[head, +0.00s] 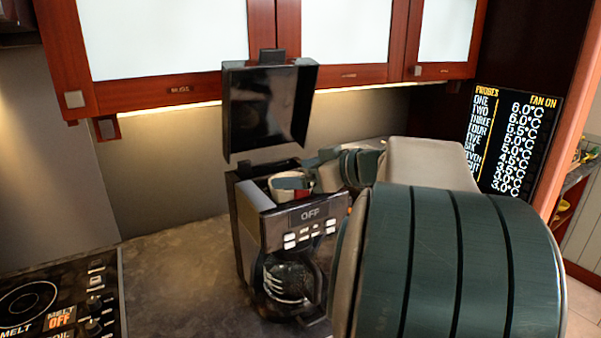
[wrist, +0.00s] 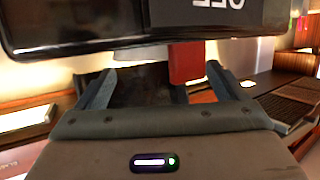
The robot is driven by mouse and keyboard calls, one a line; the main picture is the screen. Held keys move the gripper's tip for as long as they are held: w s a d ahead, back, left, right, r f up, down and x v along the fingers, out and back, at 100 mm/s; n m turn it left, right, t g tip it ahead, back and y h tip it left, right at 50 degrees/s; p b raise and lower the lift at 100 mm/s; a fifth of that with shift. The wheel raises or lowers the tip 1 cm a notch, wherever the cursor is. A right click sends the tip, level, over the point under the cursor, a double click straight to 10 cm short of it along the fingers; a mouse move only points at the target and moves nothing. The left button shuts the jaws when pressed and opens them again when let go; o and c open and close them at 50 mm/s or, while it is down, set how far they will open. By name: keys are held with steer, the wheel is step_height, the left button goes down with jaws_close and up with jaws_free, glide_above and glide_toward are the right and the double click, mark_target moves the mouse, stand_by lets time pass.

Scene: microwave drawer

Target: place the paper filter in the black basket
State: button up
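The coffee maker (head: 262,225) stands on the counter with its black lid (head: 268,105) raised. In its open top sits a small round pale-rimmed piece (head: 279,186) with a red patch (head: 292,182); it may be the paper filter, but I cannot tell it clearly from the basket. My gripper (head: 316,165) is at the right edge of the open top, partly hidden by my arm. In the wrist view, the two fingers of my gripper (wrist: 158,76) are wide apart. A red piece (wrist: 186,63) shows between them, with no visible finger contact. The black basket is not clearly visible.
A glass carafe (head: 288,280) sits in the coffee maker. Red-framed cabinets (head: 180,90) hang above the counter, close to the raised lid. A stove panel (head: 60,305) lies at the left. Bare counter (head: 180,275) lies between stove and coffee maker.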

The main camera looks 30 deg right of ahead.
steer(key=shift+s+d+r+p, duration=0.55)
steer(key=shift+s+r+p, duration=0.15)
steer(key=shift+s, duration=0.1)
steer(key=b+v, duration=0.2)
steer(key=v, duration=0.8)
steer(key=shift+r+b, duration=0.2)
steer(key=shift+b, duration=0.1)
